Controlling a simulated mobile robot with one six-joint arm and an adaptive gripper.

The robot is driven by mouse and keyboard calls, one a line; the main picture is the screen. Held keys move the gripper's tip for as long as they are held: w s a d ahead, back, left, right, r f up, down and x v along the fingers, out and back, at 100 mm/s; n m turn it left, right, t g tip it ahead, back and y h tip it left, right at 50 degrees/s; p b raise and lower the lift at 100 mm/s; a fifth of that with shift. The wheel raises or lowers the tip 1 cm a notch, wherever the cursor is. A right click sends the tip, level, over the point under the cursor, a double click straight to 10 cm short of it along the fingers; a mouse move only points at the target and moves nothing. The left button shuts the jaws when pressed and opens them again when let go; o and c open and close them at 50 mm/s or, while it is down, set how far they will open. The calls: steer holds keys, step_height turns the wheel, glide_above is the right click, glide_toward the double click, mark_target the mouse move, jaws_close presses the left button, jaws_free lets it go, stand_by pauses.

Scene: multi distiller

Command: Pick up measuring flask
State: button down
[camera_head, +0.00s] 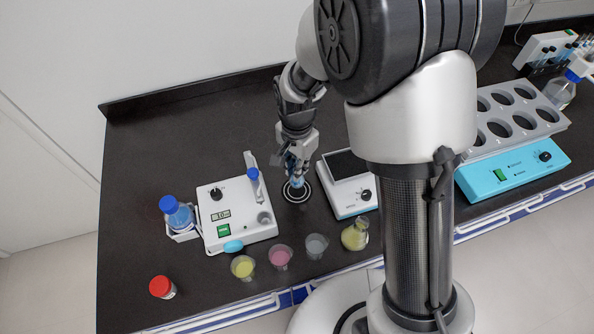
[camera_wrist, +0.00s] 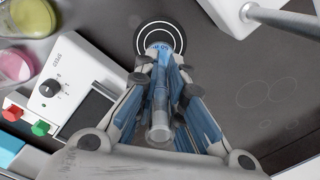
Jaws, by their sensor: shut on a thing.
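My gripper (camera_head: 296,172) reaches down to the dark bench beside the white devices. In the wrist view, my gripper (camera_wrist: 162,95) has its blue-padded fingers on both sides of the measuring flask (camera_wrist: 159,122), shut on it. The flask is clear glass with a tube-like neck pointing towards the wrist camera. Its lower end is over a black round spot with white rings (camera_wrist: 178,34), which also shows in the head view (camera_head: 297,197). The fingers hide part of the flask, and I cannot tell whether its base touches the spot.
A white device with a knob (camera_head: 213,226) stands left of my gripper, and a white device with a dark top (camera_head: 341,200) stands close right. Several beakers, including a pink one (camera_head: 280,257), and a yellow-filled flask (camera_head: 355,236) line the front. A red-capped jar (camera_head: 162,288) stands front left.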

step_height(320, 180, up, 16)
steer(key=p, duration=0.3)
steer(key=shift+f+p, duration=0.15)
steer(key=shift+p, duration=0.25)
